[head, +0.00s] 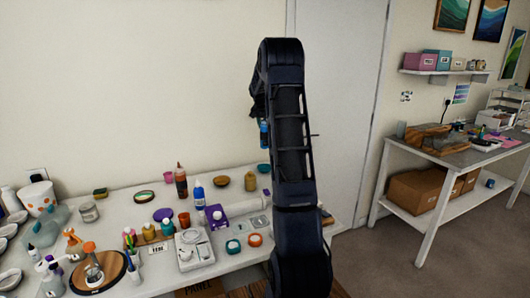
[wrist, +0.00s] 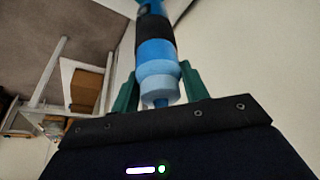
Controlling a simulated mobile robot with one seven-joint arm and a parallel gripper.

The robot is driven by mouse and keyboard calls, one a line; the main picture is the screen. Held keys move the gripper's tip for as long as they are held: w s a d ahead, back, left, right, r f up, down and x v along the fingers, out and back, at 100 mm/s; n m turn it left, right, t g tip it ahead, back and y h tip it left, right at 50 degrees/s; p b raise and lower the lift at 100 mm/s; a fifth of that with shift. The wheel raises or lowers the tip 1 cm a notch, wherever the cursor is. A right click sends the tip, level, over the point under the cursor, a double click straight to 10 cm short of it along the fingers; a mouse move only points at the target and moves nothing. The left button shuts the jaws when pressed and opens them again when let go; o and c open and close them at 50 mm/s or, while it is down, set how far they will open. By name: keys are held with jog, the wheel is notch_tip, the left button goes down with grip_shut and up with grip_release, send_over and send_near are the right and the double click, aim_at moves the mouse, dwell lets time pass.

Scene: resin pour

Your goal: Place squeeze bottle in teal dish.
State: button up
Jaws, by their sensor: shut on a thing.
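My gripper (wrist: 158,92) has green fingers, closed on either side of a blue cylinder with a black band and a paler blue end, which looks like the squeeze bottle (wrist: 155,52). Its far end runs out of the wrist view's top. In the head view a small blue part of it (head: 264,137) shows left of my raised arm, well above the table; the fingers are hidden there. A small round teal dish (head: 233,247) stands near the table's front edge, left of my arm, beside an orange-rimmed one.
The white table (head: 130,212) is crowded with bottles, cups and tools. A second table (head: 440,155) stands far right.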

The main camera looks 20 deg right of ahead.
aim_at(265, 148)
notch_tip(265, 148, down, 14)
jog(key=shift+r, duration=0.15)
dwell(0.4)
jog(key=o, duration=1.4)
jog(key=shift+o, duration=0.2)
